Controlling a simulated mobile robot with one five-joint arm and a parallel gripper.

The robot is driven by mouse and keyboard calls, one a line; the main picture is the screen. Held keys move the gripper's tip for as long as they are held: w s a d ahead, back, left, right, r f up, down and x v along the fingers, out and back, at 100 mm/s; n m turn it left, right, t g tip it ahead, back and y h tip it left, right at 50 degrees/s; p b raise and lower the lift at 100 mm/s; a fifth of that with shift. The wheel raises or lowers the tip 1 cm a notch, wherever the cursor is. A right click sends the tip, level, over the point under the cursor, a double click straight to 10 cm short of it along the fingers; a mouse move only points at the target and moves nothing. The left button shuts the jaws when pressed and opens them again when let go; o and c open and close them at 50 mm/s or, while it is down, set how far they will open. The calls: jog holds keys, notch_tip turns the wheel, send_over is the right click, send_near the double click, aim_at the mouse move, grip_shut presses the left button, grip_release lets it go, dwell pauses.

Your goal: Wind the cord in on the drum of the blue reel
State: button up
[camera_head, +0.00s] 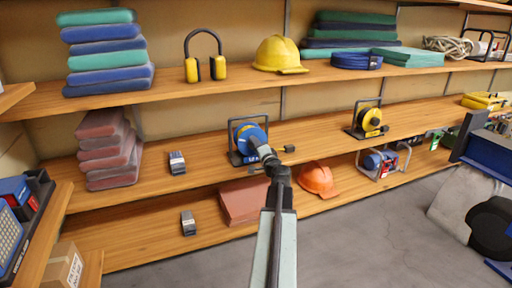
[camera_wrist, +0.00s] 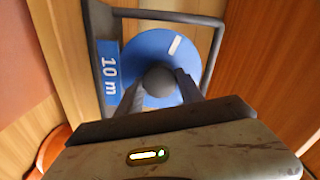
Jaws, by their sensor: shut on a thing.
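The blue reel (camera_head: 247,133) stands in its dark frame on the middle shelf, with a short dark plug end (camera_head: 288,149) on the shelf to its right. In the wrist view its blue disc (camera_wrist: 150,50) has a white mark near the top, and a blue "10 m" label (camera_wrist: 108,75) is at the left of the frame. My gripper (camera_head: 266,154) is at the reel's front. In the wrist view my gripper (camera_wrist: 160,88) is shut on the round dark knob (camera_wrist: 160,80) in front of the disc. The cord on the drum is hidden behind the disc.
A yellow reel (camera_head: 369,119) stands farther right on the same shelf. A small grey box (camera_head: 177,163) and folded pink cloths (camera_head: 108,150) are to the left. An orange helmet (camera_head: 317,180) and a reddish block (camera_head: 245,201) are on the shelf below. Grey floor is clear in front.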

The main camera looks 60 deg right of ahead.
jog(key=m, duration=1.3)
jog(key=shift+f+m, duration=0.1)
jog(key=shift+m, duration=0.3)
dwell(0.4)
jog(key=o, duration=1.4)
jog(key=shift+a, duration=0.1)
jog(key=v, duration=0.7)
jog(key=shift+s+a, duration=0.2)
jog(key=shift+s, duration=0.05)
jog(key=shift+a+f, duration=0.1)
